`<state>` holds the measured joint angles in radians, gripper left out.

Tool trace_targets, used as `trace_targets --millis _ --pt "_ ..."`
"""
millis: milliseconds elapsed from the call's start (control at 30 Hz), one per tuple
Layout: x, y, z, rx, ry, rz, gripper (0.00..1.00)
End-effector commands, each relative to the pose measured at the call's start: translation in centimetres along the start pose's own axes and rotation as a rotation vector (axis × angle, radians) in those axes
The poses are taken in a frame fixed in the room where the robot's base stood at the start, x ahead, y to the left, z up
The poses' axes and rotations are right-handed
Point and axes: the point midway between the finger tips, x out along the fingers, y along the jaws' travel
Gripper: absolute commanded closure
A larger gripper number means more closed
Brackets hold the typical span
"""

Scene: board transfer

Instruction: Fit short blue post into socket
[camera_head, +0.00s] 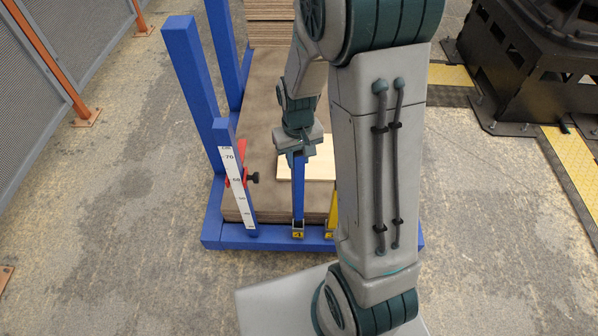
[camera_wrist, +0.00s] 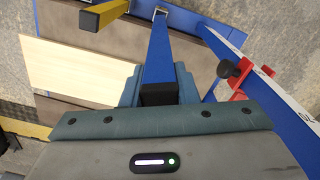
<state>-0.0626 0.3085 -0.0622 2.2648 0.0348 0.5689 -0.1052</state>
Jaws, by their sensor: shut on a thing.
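The short blue post (camera_head: 298,188) is held upright in my gripper (camera_head: 303,147), which is shut on its upper part. In the wrist view my gripper (camera_wrist: 158,88) has its jaws on both sides of the blue post (camera_wrist: 158,50), near its black end cap. The socket (camera_head: 298,231) is a small metal bracket with a yellow label on the front of the blue frame. It also shows in the wrist view (camera_wrist: 160,13). The post's lower end is at the socket's mouth; I cannot tell how deep it sits.
A yellow post (camera_head: 333,210) stands just right of the blue post. A blue upright with a white scale (camera_head: 238,185) and a red clamp (camera_head: 233,165) is to the left. A pale board (camera_head: 318,167) lies on the brown stack (camera_head: 265,100) behind.

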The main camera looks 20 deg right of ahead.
Motion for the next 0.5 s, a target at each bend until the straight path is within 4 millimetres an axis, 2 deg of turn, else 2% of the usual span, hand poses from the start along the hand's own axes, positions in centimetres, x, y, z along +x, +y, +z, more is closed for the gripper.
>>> trace_targets --millis 267,500 --pt "3.5 0.0 0.1 0.002 -0.002 0.0 1.0" --pt "3.6 0.0 0.0 0.001 0.0 0.0 1.0"
